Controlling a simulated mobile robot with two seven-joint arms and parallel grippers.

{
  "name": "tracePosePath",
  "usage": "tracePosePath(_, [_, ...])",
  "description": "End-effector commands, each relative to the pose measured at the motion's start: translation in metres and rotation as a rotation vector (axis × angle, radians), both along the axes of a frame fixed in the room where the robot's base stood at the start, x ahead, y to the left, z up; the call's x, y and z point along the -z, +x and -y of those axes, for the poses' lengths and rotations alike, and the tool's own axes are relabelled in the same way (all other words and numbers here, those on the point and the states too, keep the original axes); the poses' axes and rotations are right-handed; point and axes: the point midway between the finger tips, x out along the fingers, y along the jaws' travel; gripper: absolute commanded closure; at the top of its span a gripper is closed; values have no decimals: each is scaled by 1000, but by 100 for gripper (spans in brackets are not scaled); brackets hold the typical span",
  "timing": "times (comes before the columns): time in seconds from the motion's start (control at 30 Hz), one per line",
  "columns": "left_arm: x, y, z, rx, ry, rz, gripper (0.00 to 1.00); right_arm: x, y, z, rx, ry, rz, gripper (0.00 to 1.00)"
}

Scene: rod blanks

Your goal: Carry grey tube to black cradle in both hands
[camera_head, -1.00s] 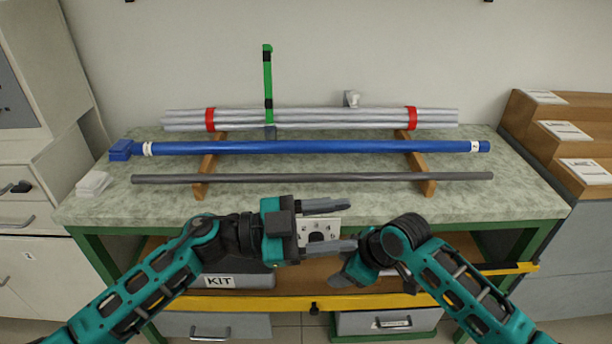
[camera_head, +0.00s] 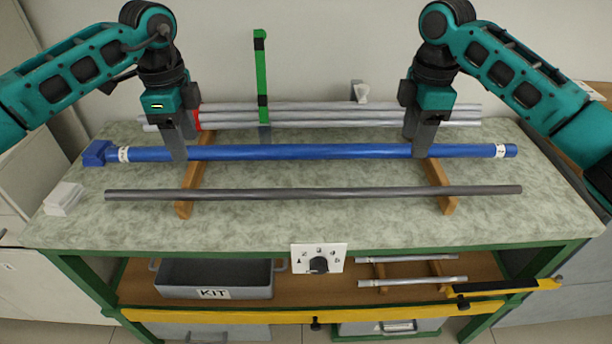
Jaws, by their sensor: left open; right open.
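The dark grey tube (camera_head: 310,194) lies level across two wooden supports (camera_head: 190,185) near the front of the bench top. My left gripper (camera_head: 180,152) points down, open, over the blue tube (camera_head: 300,152) near its left part. My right gripper (camera_head: 423,150) points down, open, over the blue tube's right part. Both grippers are behind the grey tube and apart from it; their fingers cover bits of the blue tube, and I cannot tell whether they touch it. I cannot make out a black cradle in this view.
Silvery tubes (camera_head: 320,117) lie along the back of the bench (camera_head: 310,228), with an upright green post (camera_head: 261,80) among them. A white block (camera_head: 64,198) sits at the left. Below are a KIT bin (camera_head: 213,293) and a yellow rail (camera_head: 260,317).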

Motion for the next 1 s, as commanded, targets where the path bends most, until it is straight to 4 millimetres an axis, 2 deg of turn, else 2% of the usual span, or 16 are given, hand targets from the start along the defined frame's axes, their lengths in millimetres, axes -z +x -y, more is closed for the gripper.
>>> tracePosePath(0.3, [0, 0, 0, 0, 0, 0, 44, 1, 0, 0, 0, -1, 0, 46])
tracePosePath(0.47, [11, 0, 0, 0, 0, -3, 44, 12, 0, 0, 0, -1, -2, 46])
tracePosePath(1.0, [107, -1, 0, 1, 0, -2, 44, 107, -1, 0, 1, -1, -1, 46])
